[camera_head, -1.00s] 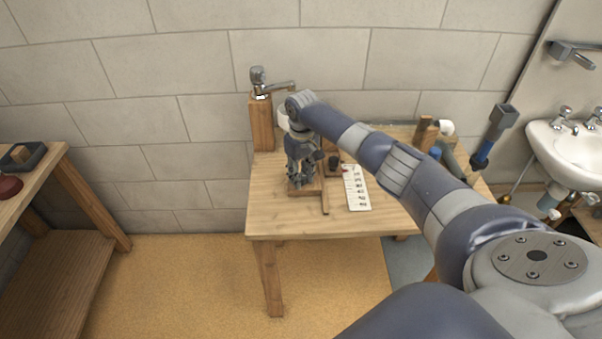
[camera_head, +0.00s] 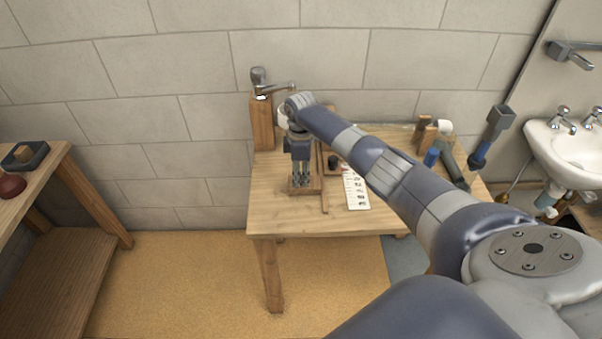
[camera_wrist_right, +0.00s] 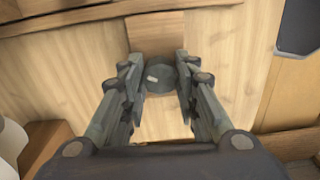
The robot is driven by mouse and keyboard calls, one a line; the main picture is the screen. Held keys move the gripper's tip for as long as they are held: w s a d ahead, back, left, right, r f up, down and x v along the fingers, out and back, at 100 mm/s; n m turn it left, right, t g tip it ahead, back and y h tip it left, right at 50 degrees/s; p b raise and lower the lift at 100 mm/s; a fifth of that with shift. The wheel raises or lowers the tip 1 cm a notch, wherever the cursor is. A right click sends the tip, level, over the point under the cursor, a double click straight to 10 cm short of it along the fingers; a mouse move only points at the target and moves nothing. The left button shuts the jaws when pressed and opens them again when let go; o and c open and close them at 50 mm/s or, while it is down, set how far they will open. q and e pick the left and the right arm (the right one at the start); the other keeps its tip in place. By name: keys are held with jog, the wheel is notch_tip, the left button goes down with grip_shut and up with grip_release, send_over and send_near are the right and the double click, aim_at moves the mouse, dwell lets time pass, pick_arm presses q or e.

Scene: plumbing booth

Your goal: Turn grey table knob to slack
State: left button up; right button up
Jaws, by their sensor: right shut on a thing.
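The grey table knob (camera_wrist_right: 160,78) shows in the right wrist view as a round dark grey disc with a small pale mark on its top. My right gripper (camera_wrist_right: 158,85) is shut on it from above, one finger on each side. In the head view my right gripper (camera_head: 302,184) points down over a small wooden base (camera_head: 304,192) on the table, and its fingers hide the knob there. My left gripper is in neither view.
The wooden table (camera_head: 285,222) carries a white printed card (camera_head: 355,190) right of the gripper. A tap on a wooden post (camera_head: 263,125) stands at the back left. A blue-handled tool (camera_head: 491,135) and a sink (camera_head: 570,150) are at the right.

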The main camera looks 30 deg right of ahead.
jog(key=n, duration=0.5)
jog(key=shift+n, duration=0.4)
dwell(0.4)
jog(key=o, duration=1.1)
jog(key=shift+r, duration=0.25)
notch_tip(320, 180, up, 12)
jog(key=shift+w+f, duration=0.1)
jog(key=shift+f, duration=0.15)
